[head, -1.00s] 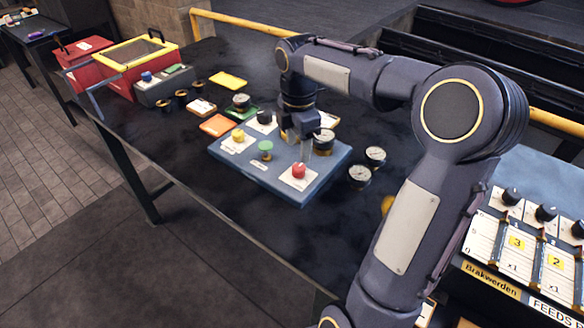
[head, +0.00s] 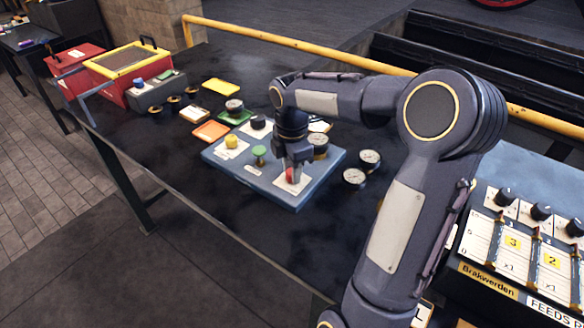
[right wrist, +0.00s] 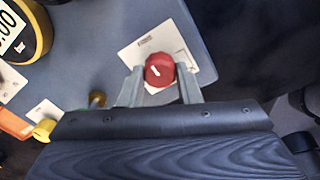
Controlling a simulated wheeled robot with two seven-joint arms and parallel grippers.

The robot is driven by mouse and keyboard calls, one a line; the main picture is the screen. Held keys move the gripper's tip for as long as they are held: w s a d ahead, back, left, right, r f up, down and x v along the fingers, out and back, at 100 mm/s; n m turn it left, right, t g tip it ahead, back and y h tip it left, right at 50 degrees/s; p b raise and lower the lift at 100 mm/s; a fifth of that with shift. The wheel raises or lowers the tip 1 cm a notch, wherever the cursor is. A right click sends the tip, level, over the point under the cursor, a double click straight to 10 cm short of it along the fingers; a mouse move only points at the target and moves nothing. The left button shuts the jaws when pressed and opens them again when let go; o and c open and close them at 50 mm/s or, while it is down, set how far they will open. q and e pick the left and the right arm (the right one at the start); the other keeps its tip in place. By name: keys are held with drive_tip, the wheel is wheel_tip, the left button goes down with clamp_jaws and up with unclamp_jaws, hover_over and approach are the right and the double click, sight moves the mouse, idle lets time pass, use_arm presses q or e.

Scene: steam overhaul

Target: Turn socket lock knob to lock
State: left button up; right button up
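A blue-grey panel (head: 235,176) lies on the dark table and carries a red knob (head: 290,175), a green knob (head: 259,153), a yellow knob (head: 232,141) and a black knob (head: 258,122). My right gripper (head: 292,168) points down at the red knob and partly hides it. In the right wrist view the red knob (right wrist: 159,70) has a white mark on top and sits on a white label plate (right wrist: 150,45). The fingers of my right gripper (right wrist: 160,80) stand on both sides of it, with small gaps. The label text is unreadable. My left gripper is not in view.
Two gauges (head: 369,160) stand right of the panel, and another gauge (head: 318,145) stands on its back part. Orange (head: 211,131) and yellow (head: 222,87) plates lie behind it. A lever console (head: 515,240) is at the right. The table's front left is clear.

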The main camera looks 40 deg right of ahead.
drive_tip(key=shift+c, duration=1.4)
drive_tip(key=m+p, duration=0.1)
drive_tip(key=m, duration=0.2)
drive_tip(key=shift+r+m, duration=0.1)
drive_tip(key=shift+m, duration=0.3)
drive_tip(key=m+p, duration=0.1)
drive_tip(key=m, duration=0.3)
drive_tip(key=shift+w+m, duration=0.1)
drive_tip(key=shift+m, duration=0.2)
drive_tip(key=m, duration=0.4)
drive_tip(key=shift+p, duration=0.4)
drive_tip(key=shift+d+m+p, duration=0.15)
drive_tip(key=shift+m+p, duration=0.2)
drive_tip(key=shift+m, duration=2.45)
